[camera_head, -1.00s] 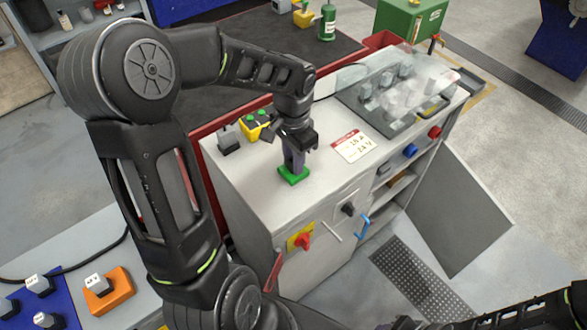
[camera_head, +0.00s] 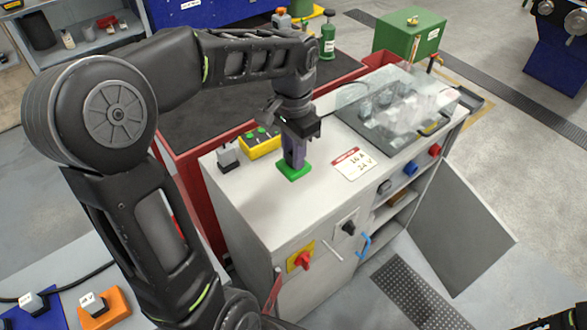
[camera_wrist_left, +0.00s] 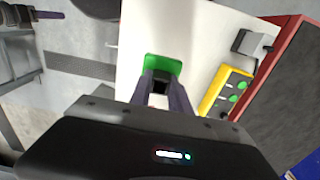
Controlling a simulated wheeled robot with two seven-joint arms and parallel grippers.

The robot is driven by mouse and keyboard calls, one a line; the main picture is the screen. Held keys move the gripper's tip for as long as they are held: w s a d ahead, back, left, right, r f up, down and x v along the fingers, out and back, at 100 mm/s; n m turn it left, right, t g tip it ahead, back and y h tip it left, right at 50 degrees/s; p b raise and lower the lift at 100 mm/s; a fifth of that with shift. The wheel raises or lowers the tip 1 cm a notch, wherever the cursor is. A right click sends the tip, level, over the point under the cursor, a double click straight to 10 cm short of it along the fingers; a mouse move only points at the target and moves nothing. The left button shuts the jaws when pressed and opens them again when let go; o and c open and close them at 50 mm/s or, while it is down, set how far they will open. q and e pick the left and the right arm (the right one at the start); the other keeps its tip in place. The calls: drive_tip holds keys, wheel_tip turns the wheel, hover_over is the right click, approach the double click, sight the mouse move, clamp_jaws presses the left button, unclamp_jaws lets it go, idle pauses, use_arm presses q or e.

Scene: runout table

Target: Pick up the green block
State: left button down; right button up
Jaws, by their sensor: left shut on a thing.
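The green block (camera_head: 294,171) is a flat green piece on the light grey top of the cabinet, near its front edge. My left gripper (camera_head: 294,160) points down onto it and is shut on it, with the fingers at its middle. In the left wrist view the green block (camera_wrist_left: 163,66) shows around and beyond the fingertips (camera_wrist_left: 160,84), with a dark part between them. I cannot tell whether the block touches the cabinet top.
A yellow button box (camera_head: 260,143) and a small grey switch block (camera_head: 228,158) stand left of the gripper. A white label card (camera_head: 354,163) lies to the right. A panel under a clear cover (camera_head: 395,105) is behind it. The cabinet door (camera_head: 460,210) hangs open.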

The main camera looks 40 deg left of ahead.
use_arm(q)
drive_tip(key=shift+r, duration=0.75)
